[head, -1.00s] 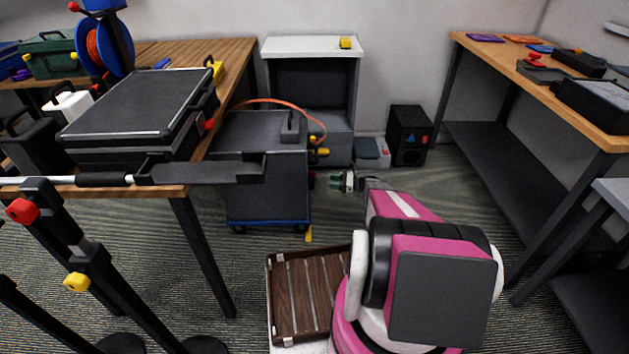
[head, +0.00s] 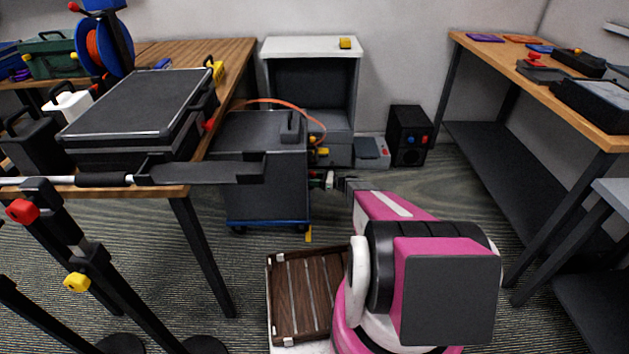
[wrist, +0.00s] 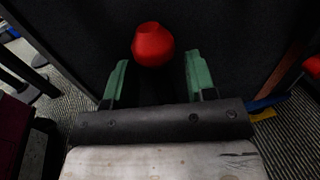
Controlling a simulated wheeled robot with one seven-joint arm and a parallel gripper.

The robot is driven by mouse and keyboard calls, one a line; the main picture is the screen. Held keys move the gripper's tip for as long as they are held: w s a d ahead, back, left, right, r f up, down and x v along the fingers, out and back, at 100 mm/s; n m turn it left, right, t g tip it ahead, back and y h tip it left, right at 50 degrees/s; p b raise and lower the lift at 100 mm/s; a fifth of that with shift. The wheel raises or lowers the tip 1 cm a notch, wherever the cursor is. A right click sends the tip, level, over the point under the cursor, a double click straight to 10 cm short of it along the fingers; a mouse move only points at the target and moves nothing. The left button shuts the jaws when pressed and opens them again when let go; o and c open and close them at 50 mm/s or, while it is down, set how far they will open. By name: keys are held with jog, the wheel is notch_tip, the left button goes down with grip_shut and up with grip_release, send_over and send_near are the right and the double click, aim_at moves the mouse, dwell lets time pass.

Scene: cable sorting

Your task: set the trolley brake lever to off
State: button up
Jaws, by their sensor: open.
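The trolley (head: 262,180) is a dark grey cabinet on a blue base, left of my arm in the head view. My gripper (head: 316,179) is at its right side, low beside it. In the wrist view my gripper (wrist: 157,60) is open, with green fingers either side of a rounded red knob (wrist: 153,44) in front of a dark panel. The knob lies between the fingertips, with gaps visible on both sides. It looks like the end of the brake lever; its stem and its setting are hidden.
A yellow piece (head: 309,233) hangs at the trolley's lower right corner. An orange cable (head: 285,103) arches over the trolley. A brown slatted case (head: 305,290) lies in front of it.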

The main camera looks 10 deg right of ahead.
jog(key=shift+a, duration=0.1)
grip_shut()
dwell(0.3)
jog(key=shift+s+a+f+n+g+y, duration=0.2)
jog(key=shift+s+f+n+y, duration=0.45)
jog(key=shift+n, duration=1.5)
jog(key=shift+s+f+n+g+y, duration=0.2)
jog(key=shift+s+n, duration=0.75)
jog(key=shift+n, duration=1.25)
jog(key=shift+s+a+f+n+g+y, duration=0.1)
jog(key=shift+s+f+n+g+y, duration=0.55)
jog(key=shift+n, duration=1.5)
jog(key=shift+s+r+t+h, duration=0.1)
jog(key=shift+s+t+h, duration=0.1)
jog(key=shift+t+h, duration=0.15)
